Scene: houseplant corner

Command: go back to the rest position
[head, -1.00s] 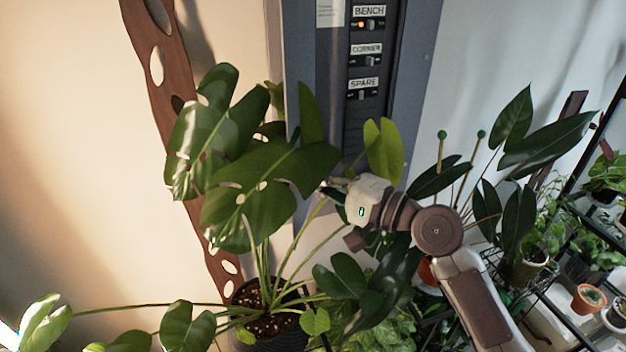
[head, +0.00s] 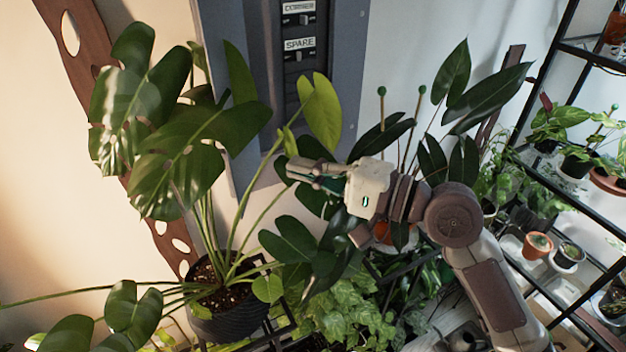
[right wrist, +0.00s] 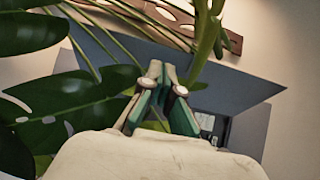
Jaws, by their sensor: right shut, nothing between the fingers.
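My right gripper (head: 298,170) is in the middle of the head view, pointing left, among the stems and leaves of a large monstera plant (head: 190,150). In the right wrist view its two fingers (right wrist: 166,72) are together with nothing between them. A green stem (right wrist: 207,45) passes close beside the fingertips in that view; I cannot tell whether they touch. My left gripper is in neither view.
A grey wall panel (head: 352,90) with labelled switches stands behind the plant. The monstera's dark pot (head: 232,318) stands below. A dark rack (head: 560,100) with several potted plants is at the right. A brown perforated board (head: 85,50) leans at the left.

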